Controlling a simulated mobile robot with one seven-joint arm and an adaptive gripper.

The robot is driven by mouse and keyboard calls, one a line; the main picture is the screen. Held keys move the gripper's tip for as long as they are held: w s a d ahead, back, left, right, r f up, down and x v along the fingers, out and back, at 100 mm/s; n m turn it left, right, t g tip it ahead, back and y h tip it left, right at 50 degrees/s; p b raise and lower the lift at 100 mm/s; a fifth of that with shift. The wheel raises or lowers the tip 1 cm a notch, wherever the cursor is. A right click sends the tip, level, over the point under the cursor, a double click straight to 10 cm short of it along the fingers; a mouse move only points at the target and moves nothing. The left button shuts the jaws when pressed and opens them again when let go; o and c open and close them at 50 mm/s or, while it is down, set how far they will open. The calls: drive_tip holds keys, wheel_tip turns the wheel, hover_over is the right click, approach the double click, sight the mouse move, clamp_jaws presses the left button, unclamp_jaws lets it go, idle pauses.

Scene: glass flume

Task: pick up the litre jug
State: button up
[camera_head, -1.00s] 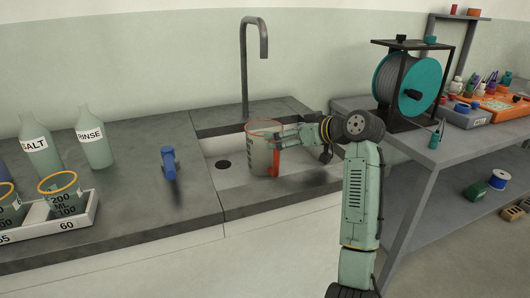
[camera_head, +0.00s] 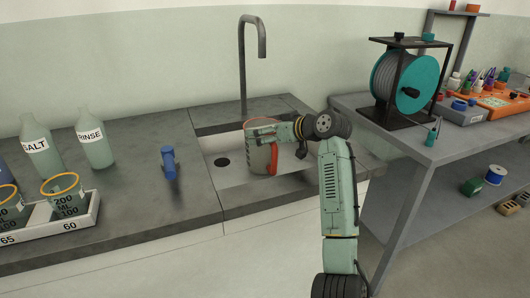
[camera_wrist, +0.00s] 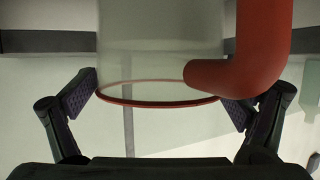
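The litre jug (camera_head: 257,160) is a clear greyish vessel with a red rim and a red handle. It stands upright in the sink (camera_head: 230,172) in the head view. In the wrist view the jug (camera_wrist: 160,50) fills the upper middle, its red rim towards me and its handle (camera_wrist: 262,45) at the right. My gripper (camera_head: 258,133) is at the jug's top in the head view and hides part of the rim. In the wrist view my gripper (camera_wrist: 160,100) is open, one dark finger pad on each side of the jug near the rim. I cannot tell whether the pads touch it.
A tall tap (camera_head: 243,60) rises behind the sink. A blue object (camera_head: 169,162) stands on the counter to the left, near a tray (camera_head: 75,220) of yellow-rimmed beakers and labelled bottles (camera_head: 95,140). A bench with a cable reel (camera_head: 405,82) is at the right.

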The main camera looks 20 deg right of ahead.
drive_tip(key=c, duration=1.2)
drive_tip(key=shift+r, duration=0.15)
drive_tip(key=shift+c, duration=0.2)
